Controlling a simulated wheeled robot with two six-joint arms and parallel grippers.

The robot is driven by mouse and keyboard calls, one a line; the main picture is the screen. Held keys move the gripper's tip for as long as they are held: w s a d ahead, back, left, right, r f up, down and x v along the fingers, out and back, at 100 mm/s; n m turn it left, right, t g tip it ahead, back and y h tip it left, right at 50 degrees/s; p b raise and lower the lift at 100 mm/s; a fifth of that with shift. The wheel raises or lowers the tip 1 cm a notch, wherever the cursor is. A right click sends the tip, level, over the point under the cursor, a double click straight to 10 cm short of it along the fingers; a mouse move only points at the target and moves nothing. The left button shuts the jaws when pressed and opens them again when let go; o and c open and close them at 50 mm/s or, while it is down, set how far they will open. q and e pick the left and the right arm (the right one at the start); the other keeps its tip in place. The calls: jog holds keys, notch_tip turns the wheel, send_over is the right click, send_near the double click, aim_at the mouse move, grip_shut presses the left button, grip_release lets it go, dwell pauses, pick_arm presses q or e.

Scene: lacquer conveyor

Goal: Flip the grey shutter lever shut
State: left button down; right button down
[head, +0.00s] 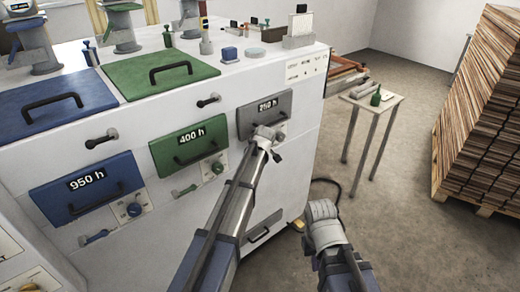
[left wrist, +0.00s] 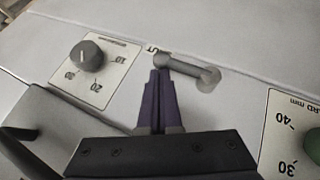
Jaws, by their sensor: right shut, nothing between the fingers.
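The grey shutter lever (left wrist: 188,69) shows in the left wrist view. Its round pivot is at the right and its arm points left, with its end beside a partly hidden label. My left gripper (left wrist: 160,73) is shut, its purple fingers together with nothing seen between them. Its tips are right at the lever's free end; I cannot tell whether they touch. In the head view my left arm reaches the front below the grey 250 h panel (head: 264,110) and hides the lever. My right gripper (head: 322,210) is shut and empty, low to the right of the machine front; its fingertips are hard to make out.
A grey dial (left wrist: 90,55) is left of the lever in the left wrist view, and a green knob (left wrist: 312,143) is at the right edge. The green 400 h panel (head: 189,144) and blue 950 h panel (head: 88,188) are further left. A small table (head: 385,98) stands right.

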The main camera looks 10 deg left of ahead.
pick_arm(q)
jog(key=shift+d, duration=0.1)
jog(key=p+v, duration=0.5)
jog(key=v, duration=0.2)
jog(key=shift+s+r+p, duration=0.25)
jog(key=shift+p, duration=0.15)
jog(key=s+d+f+m+g, duration=0.2)
jog(key=s+d+m, duration=0.2)
jog(key=s, duration=0.8)
jog(key=s+d+f+m+g+h, duration=0.1)
jog(key=s+d+m+g, duration=0.2)
jog(key=s, duration=0.9)
jog(key=s+d+f+m+g, duration=0.2)
jog(key=s+d+m, duration=0.3)
jog(key=s, duration=0.8)
jog(key=m+g, duration=0.1)
jog(key=m, duration=0.2)
jog(key=shift+f+m, duration=0.3)
jog(key=shift+m, duration=0.1)
